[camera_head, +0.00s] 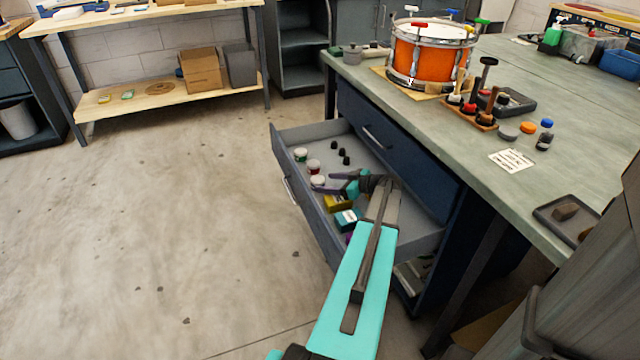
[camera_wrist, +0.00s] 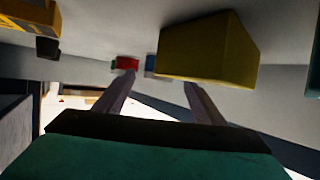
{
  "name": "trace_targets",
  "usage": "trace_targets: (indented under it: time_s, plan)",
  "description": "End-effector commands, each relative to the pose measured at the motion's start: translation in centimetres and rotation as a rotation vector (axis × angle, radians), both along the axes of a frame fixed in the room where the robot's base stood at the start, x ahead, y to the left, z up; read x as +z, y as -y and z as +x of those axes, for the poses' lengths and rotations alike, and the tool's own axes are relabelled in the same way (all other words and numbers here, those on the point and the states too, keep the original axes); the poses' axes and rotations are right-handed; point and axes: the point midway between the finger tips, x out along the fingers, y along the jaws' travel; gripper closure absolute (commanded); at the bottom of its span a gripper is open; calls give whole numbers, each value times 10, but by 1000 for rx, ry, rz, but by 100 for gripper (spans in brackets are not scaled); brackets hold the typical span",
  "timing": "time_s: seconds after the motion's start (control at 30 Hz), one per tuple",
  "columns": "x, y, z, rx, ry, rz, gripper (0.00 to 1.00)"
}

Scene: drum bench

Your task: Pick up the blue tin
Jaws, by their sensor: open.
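My gripper (camera_head: 326,182) reaches down into the open drawer (camera_head: 425,238), with its fingers spread and pointing left. In the wrist view my gripper (camera_wrist: 158,82) is open, with nothing between the fingers. A small blue thing (camera_wrist: 151,65), perhaps the blue tin, shows beyond the fingertips, partly hidden by a yellow block (camera_wrist: 205,48). A red thing (camera_wrist: 125,63) is beside it. I cannot make out the blue tin in the head view; my gripper may hide it.
The drawer also holds white tins (camera_head: 301,154), small black pieces (camera_head: 340,153), a yellow box (camera_head: 338,204) and a teal-and-white box (camera_head: 347,218). An orange drum (camera_head: 428,55) stands on the bench.

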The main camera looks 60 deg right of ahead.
Motion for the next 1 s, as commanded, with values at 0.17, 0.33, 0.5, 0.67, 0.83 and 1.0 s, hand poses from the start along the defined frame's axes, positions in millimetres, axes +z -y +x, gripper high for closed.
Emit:
trace_targets:
  time_s: [0.17,0.33,0.5,0.67,0.83,1.0]
  plan:
    - [-1,1,2,-2,0,0,37]
    - [-1,1,2,-2,0,0,37]
    - [-5,2,9,-2,0,0,37]
    - [-12,3,25,0,0,1,37]
    - [-19,4,42,-1,0,1,37]
    - [-22,4,49,-4,0,1,37]
